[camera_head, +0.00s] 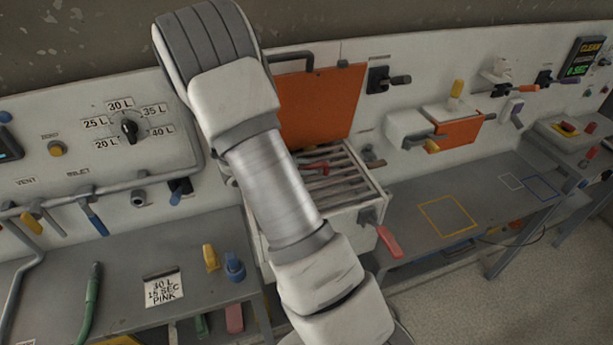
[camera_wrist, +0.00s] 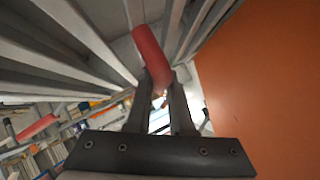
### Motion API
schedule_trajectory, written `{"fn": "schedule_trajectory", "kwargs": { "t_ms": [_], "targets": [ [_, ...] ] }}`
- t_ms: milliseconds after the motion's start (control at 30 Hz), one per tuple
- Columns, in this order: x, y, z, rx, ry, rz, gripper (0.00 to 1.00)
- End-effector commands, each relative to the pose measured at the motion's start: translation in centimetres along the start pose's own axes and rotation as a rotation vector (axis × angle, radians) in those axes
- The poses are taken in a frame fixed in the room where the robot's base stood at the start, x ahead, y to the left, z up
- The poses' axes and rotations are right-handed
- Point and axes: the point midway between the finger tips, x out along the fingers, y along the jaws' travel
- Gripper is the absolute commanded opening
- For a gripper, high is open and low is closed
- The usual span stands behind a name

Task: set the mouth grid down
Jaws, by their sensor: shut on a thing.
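The mouth grid (camera_head: 345,184) is a frame of grey metal slats with a red handle (camera_head: 318,167). In the head view it lies over the top of a white box, beneath an upright orange panel (camera_head: 318,105). I cannot tell whether it rests on the box or hangs just above it. In the wrist view my gripper (camera_wrist: 160,88) is shut on the red handle (camera_wrist: 150,52), with grey slats (camera_wrist: 75,32) around it. My arm hides the grid's left part and my gripper in the head view.
A red lever (camera_head: 388,240) sticks out at the box's front right. A bench with a yellow outlined square (camera_head: 447,216) is clear to the right. The left bench holds a label card (camera_head: 163,288), a yellow peg (camera_head: 210,257) and a blue peg (camera_head: 235,266).

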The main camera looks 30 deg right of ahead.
Motion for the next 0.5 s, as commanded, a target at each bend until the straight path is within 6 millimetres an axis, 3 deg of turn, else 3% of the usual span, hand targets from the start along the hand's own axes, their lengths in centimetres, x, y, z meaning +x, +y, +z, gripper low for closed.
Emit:
{"fn": "schedule_trajectory", "kwargs": {
  "t_ms": [333,500],
  "targets": [
    [1.8,1.7,2.2,-0.002,0.002,-0.001,0.0],
    [2.2,1.3,2.8,0.002,0.001,-0.002,0.0]
  ]
}}
